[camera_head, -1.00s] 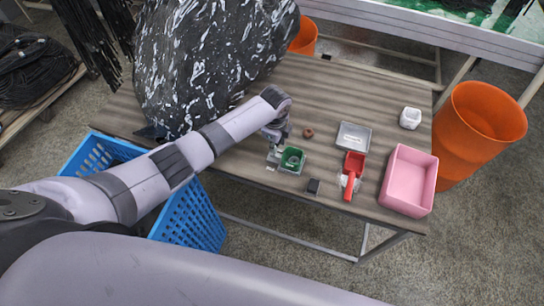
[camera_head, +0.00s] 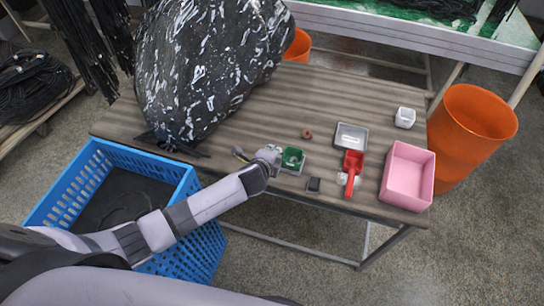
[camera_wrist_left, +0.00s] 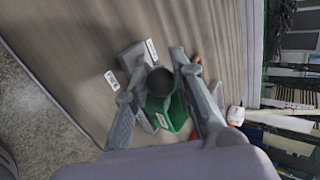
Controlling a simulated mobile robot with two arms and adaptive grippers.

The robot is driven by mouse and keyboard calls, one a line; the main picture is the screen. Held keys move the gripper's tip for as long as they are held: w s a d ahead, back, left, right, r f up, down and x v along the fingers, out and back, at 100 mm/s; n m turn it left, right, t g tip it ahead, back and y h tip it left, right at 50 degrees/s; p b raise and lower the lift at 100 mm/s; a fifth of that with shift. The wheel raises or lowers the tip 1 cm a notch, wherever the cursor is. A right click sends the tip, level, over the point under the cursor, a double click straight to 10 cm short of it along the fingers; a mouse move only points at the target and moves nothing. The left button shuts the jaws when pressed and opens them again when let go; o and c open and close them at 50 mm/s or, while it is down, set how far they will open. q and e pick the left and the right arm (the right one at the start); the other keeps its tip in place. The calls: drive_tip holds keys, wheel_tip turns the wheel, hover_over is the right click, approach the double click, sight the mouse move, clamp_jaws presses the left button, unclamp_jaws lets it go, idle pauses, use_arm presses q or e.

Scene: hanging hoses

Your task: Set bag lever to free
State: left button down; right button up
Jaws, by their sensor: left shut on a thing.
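The large black bag with white flecks (camera_head: 205,70) stands at the table's left end. A dark flat fitting (camera_head: 165,142) shows at its foot; I cannot make out a lever or its setting. My left gripper (camera_head: 266,154) is low over the table's front part, right of the bag and apart from it, just left of a green box (camera_head: 292,160). In the left wrist view, the fingers (camera_wrist_left: 160,88) are shut on a dark round piece (camera_wrist_left: 160,80), with the green box (camera_wrist_left: 168,115) just beyond. The right gripper is not in view.
A grey tray (camera_head: 351,137), red scoop (camera_head: 352,165), pink bin (camera_head: 409,175), white cup (camera_head: 405,117) and small black box (camera_head: 314,184) lie to the right. A blue crate (camera_head: 110,157) stands front left, an orange barrel (camera_head: 470,135) at right.

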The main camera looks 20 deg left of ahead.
use_arm(q)
drive_tip(key=shift+w+r+t+b, duration=0.15)
drive_tip(key=shift+r+t+b, duration=0.1)
drive_tip(key=shift+t+b, duration=0.25)
drive_tip(key=c, duration=1.8)
unclamp_jaws()
drive_tip(key=o, duration=0.4)
drive_tip(key=shift+f, duration=0.3)
drive_tip(key=shift+o, duration=0.6)
drive_tip(key=shift+s, duration=0.2)
drive_tip(key=shift+s, duration=0.1)
